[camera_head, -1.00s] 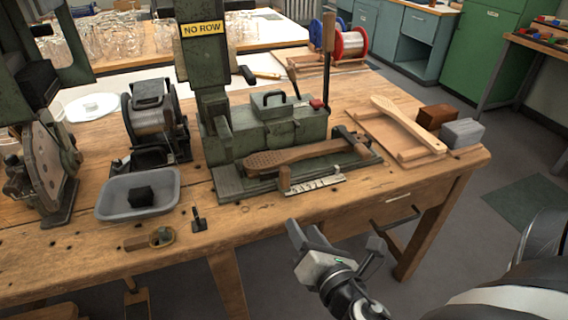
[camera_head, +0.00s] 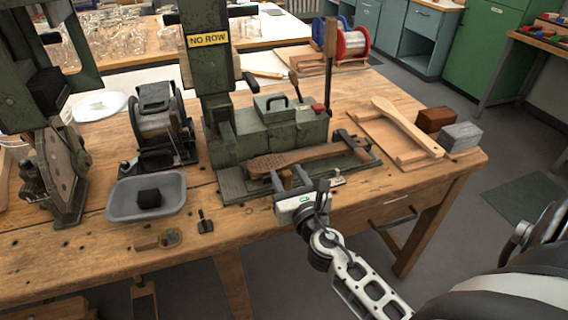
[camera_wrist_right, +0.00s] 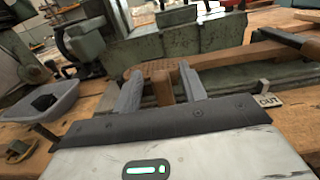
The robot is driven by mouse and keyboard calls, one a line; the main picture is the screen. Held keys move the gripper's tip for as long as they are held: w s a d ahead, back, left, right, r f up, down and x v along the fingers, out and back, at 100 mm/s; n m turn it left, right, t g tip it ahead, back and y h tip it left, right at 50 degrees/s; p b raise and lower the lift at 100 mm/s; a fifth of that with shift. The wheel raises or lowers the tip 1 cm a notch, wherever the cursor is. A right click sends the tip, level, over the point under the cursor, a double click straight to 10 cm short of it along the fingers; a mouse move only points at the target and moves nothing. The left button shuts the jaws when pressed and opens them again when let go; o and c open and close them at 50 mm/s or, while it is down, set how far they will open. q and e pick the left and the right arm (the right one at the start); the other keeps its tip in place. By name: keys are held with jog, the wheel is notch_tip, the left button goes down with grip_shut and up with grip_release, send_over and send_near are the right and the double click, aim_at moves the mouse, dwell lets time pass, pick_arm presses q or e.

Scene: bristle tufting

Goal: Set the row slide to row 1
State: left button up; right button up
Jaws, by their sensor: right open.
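The green tufting machine (camera_head: 210,100) stands on the bench and its yellow sign (camera_head: 208,39) reads "NO ROW". A brown brush body with holes (camera_head: 265,164) lies on its bed. A short wooden peg, likely the row slide's handle, shows in the right wrist view (camera_wrist_right: 163,90) at the bed's front edge. My right gripper (camera_head: 291,178) is open, with its fingers (camera_wrist_right: 160,80) on either side of the peg; contact cannot be told. The white marked strip is mostly hidden behind the gripper; a "CUT" label (camera_wrist_right: 268,100) shows to the right. My left gripper is out of view.
A grey tray (camera_head: 121,202) with a black block (camera_head: 149,198) sits left. A tall lever (camera_head: 330,70) rises behind the bed. A wooden handle piece (camera_head: 412,128) and two blocks (camera_head: 460,136) lie right.

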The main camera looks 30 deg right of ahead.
jog(key=shift+x, duration=1.5)
jog(key=shift+c, duration=0.3)
grip_shut()
jog(key=a, duration=0.2)
jog(key=w+a, duration=0.1)
jog(key=a, duration=0.1)
jog(key=shift+a, duration=0.4)
jog(key=shift+o, duration=0.3)
grip_release()
jog(key=shift+d, duration=0.1)
jog(key=b+v, duration=0.3)
jog(key=v, duration=1.3)
jog(key=shift+f, duration=0.1)
